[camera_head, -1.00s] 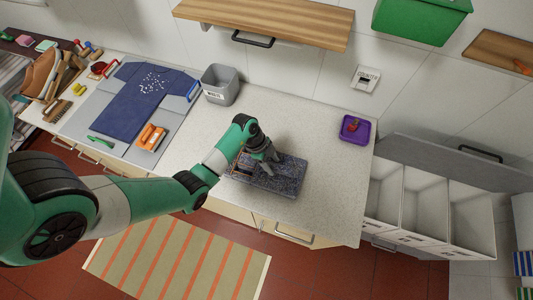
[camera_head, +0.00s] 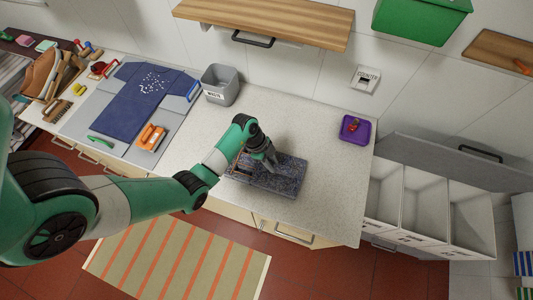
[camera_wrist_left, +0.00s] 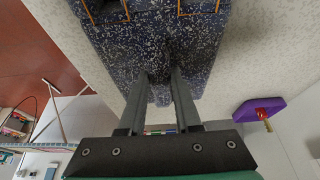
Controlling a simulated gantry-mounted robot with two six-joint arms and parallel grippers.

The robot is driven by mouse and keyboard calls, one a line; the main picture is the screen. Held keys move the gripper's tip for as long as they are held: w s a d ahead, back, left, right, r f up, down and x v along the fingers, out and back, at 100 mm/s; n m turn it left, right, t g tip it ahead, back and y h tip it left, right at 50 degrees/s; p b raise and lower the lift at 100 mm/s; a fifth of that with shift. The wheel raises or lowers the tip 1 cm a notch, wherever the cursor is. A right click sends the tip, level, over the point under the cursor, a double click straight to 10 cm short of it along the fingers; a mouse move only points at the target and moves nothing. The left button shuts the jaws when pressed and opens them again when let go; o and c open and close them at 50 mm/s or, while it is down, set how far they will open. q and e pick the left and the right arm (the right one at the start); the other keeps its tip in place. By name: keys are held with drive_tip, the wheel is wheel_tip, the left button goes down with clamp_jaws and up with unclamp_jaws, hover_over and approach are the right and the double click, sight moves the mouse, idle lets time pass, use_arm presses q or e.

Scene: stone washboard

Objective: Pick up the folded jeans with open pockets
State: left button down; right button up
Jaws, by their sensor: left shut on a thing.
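The folded jeans (camera_head: 291,174) lie on the pale speckled counter as a dark blue, white-flecked bundle. In the left wrist view the jeans (camera_wrist_left: 120,45) show orange-stitched pocket outlines at the top. My left gripper (camera_head: 272,163) comes down from above onto the middle of the jeans. In the left wrist view its two fingers (camera_wrist_left: 162,73) are close together with a pinch of the denim between them. The fingers hide part of the fabric. My right gripper is in neither view.
A grey waste bin (camera_head: 220,84) stands behind to the left. A purple tray (camera_head: 355,130) holds a small red item at the right. White open bins (camera_head: 420,205) stand at the right.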

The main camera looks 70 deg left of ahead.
use_arm(q)
drive_tip(key=shift+r, duration=0.2)
idle(0.6)
drive_tip(key=shift+r, duration=0.3)
wheel_tip(320, 180, up, 3)
drive_tip(key=shift+f+p, duration=0.2)
drive_tip(key=shift+p, duration=0.5)
drive_tip(key=d+r+p, duration=0.3)
drive_tip(key=d+r, duration=0.7)
drive_tip(key=d, duration=0.4)
wheel_tip(320, 180, up, 7)
drive_tip(key=p, duration=0.7)
wheel_tip(320, 180, down, 10)
wheel_tip(320, 180, up, 10)
drive_tip(key=shift+w+f, duration=0.25)
drive_tip(key=shift+w, duration=0.1)
